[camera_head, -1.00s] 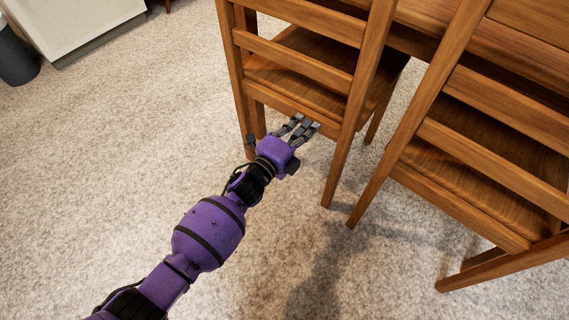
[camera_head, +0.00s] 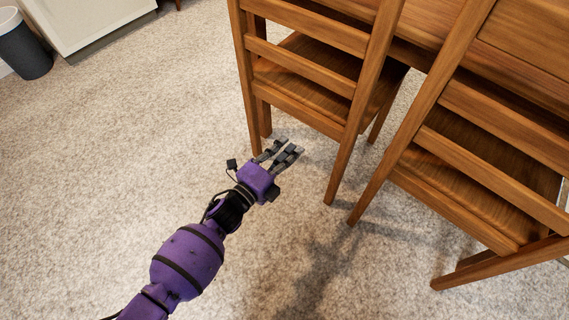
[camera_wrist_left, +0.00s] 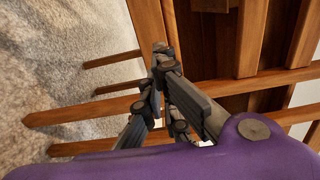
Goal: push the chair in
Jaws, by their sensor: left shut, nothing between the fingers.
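A wooden chair (camera_head: 305,70) with a slatted back stands at the top centre of the head view, its back towards me. Its seat faces the wooden table (camera_head: 432,48). A second, similar chair (camera_head: 490,155) stands to its right. My left gripper (camera_head: 288,146) is just in front of the left chair's back, low down between its legs, with a small gap showing. Its fingers are shut and empty. In the left wrist view the fingers (camera_wrist_left: 162,75) show in front of the wooden chair parts (camera_wrist_left: 90,110). My right gripper is not in view.
A grey bin (camera_head: 24,50) and a white cabinet (camera_head: 90,20) stand at the upper left. The speckled carpet (camera_head: 120,150) is clear at the left and in front of the chairs. The right chair's leg stands close to the left chair's leg.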

